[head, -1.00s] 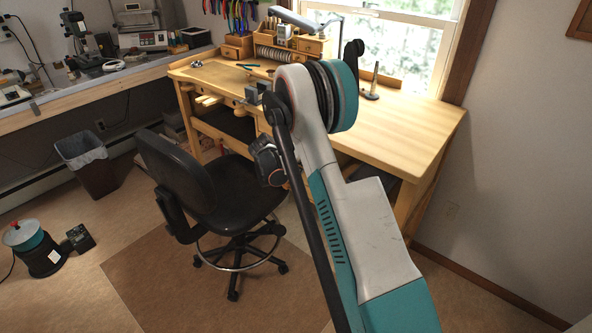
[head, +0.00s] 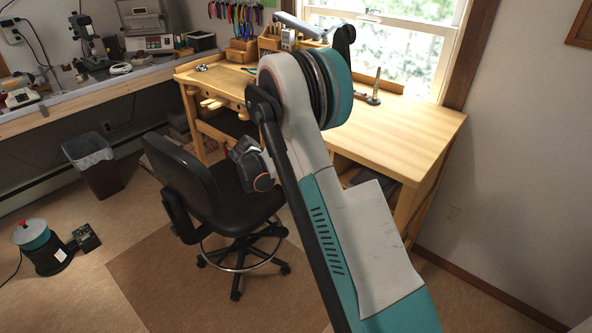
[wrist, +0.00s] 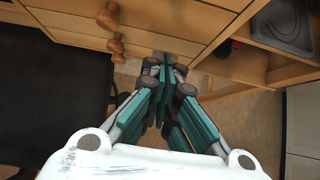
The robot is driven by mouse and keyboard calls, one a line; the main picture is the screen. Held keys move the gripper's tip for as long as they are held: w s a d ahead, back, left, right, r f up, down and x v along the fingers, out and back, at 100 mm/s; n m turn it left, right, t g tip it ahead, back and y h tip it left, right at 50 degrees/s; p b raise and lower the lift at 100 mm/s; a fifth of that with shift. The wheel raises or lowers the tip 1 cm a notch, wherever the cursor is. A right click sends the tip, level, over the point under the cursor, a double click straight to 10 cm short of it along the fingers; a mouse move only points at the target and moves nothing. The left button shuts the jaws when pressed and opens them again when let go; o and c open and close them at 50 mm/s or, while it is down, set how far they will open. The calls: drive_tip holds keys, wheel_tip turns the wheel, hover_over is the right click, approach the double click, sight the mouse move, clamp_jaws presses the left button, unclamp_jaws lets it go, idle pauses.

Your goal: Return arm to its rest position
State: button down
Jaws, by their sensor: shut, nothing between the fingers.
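My gripper (wrist: 165,75) shows in the wrist view with its teal fingers together and nothing between them. It hangs in front of the wooden workbench, whose drawer fronts (wrist: 150,38) with round wooden knobs lie beyond and above the fingertips. In the head view my white and teal arm rises through the middle of the picture, bent at its upper joint. The gripper itself is hidden behind the arm in that view.
The wooden workbench (head: 408,122) stands under the window. A black office chair (head: 196,190) is close left of my arm and shows at the wrist view's left. A bin (head: 93,166) and a teal-topped machine (head: 40,246) stand on the left floor.

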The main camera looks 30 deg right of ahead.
drive_tip(key=s+a+r+m+t+y, duration=0.1)
drive_tip(key=s+a+r+m, duration=0.3)
drive_tip(key=r, duration=0.3)
drive_tip(key=s+a+r+m+y, duration=0.2)
drive_tip(key=s+a+r+m, duration=0.1)
drive_tip(key=s+r, duration=0.4)
drive_tip(key=s+a+r+m+t+y, duration=0.1)
drive_tip(key=s+a+r+m, duration=0.3)
drive_tip(key=r, duration=0.3)
drive_tip(key=s+a+m+y, duration=0.1)
drive_tip(key=s+a+m, duration=0.2)
drive_tip(key=s, duration=0.4)
drive_tip(key=s+a+r+m+t+y, duration=0.1)
drive_tip(key=s+a+m+y, duration=0.1)
drive_tip(key=s, duration=0.6)
drive_tip(key=s+a+r+m+t+y, duration=0.1)
drive_tip(key=s+a+m, duration=0.3)
drive_tip(key=s+m, duration=0.2)
drive_tip(key=shift+s+p, duration=0.45)
drive_tip(key=shift+s, duration=0.45)
